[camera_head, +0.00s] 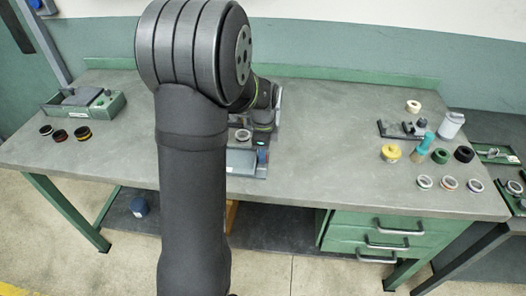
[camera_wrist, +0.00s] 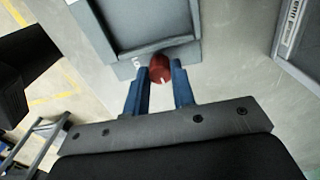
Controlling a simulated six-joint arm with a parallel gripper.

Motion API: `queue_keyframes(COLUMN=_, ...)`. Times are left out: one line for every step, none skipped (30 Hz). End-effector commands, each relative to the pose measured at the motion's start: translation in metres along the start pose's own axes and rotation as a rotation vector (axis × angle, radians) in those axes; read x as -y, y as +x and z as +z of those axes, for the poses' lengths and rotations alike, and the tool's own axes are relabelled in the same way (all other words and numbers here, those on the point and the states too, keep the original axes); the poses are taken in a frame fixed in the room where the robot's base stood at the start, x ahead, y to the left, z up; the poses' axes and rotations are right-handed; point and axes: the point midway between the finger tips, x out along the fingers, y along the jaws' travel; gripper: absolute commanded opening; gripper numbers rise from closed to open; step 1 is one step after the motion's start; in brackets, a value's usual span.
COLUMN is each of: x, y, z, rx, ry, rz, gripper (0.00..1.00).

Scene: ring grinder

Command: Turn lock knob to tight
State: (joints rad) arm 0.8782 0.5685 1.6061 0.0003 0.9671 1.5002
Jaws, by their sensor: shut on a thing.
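In the wrist view a red round lock knob (camera_wrist: 160,69) with a pale mark on it sits at the edge of a grey machine housing (camera_wrist: 150,50). My gripper (camera_wrist: 160,80) has its two blue fingers on either side of the knob and is shut on it. In the head view my arm covers much of the grinder. Part of its grey-blue body (camera_head: 241,160) shows beside the arm, with a ring (camera_head: 243,135) on top. The knob is hidden in the head view.
A green tray (camera_head: 85,104) and several dark rings (camera_head: 59,135) are on the left of the bench (camera_head: 300,170). Rings, jars and a yellow-lidded container (camera_head: 391,153) stand on the right. Green drawers (camera_head: 385,235) are below. The bench between the grinder and the right-hand items is clear.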

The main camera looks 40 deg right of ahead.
Motion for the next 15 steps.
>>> queue_keyframes(x=0.0004, y=-0.0003, z=-0.0005, rx=-0.001, ry=0.027, rz=-0.001, gripper=0.0)
queue_keyframes(x=0.0004, y=-0.0003, z=-0.0005, rx=-0.001, ry=0.043, rz=-0.001, gripper=0.0)
queue_keyframes(x=0.0004, y=-0.0003, z=-0.0005, rx=-0.001, ry=0.064, rz=-0.001, gripper=0.0)
queue_keyframes(x=0.0004, y=-0.0003, z=-0.0005, rx=-0.001, ry=0.079, rz=-0.001, gripper=0.0)
queue_keyframes(x=0.0004, y=-0.0003, z=-0.0005, rx=-0.001, ry=0.092, rz=-0.001, gripper=0.0)
queue_keyframes(x=0.0004, y=-0.0003, z=-0.0005, rx=-0.001, ry=0.108, rz=-0.001, gripper=0.0)
queue_keyframes(x=0.0004, y=-0.0003, z=-0.0005, rx=-0.001, ry=0.119, rz=-0.001, gripper=0.0)
queue_keyframes(x=0.0004, y=-0.0004, z=-0.0005, rx=-0.001, ry=0.127, rz=-0.001, gripper=0.0)
queue_keyframes(x=0.0004, y=-0.0004, z=-0.0005, rx=-0.001, ry=0.139, rz=-0.001, gripper=0.0)
queue_keyframes(x=0.0004, y=-0.0003, z=-0.0006, rx=-0.001, ry=0.147, rz=-0.001, gripper=0.0)
queue_keyframes(x=0.0004, y=-0.0003, z=-0.0006, rx=-0.001, ry=0.152, rz=-0.001, gripper=0.0)
queue_keyframes(x=0.0004, y=-0.0003, z=-0.0006, rx=-0.001, ry=0.159, rz=-0.001, gripper=0.0)
queue_keyframes(x=0.0004, y=-0.0003, z=-0.0006, rx=-0.001, ry=0.163, rz=-0.001, gripper=0.0)
queue_keyframes(x=0.0004, y=-0.0003, z=-0.0006, rx=-0.001, ry=0.167, rz=-0.001, gripper=0.0)
queue_keyframes(x=0.0004, y=-0.0003, z=-0.0006, rx=-0.001, ry=0.171, rz=-0.001, gripper=0.0)
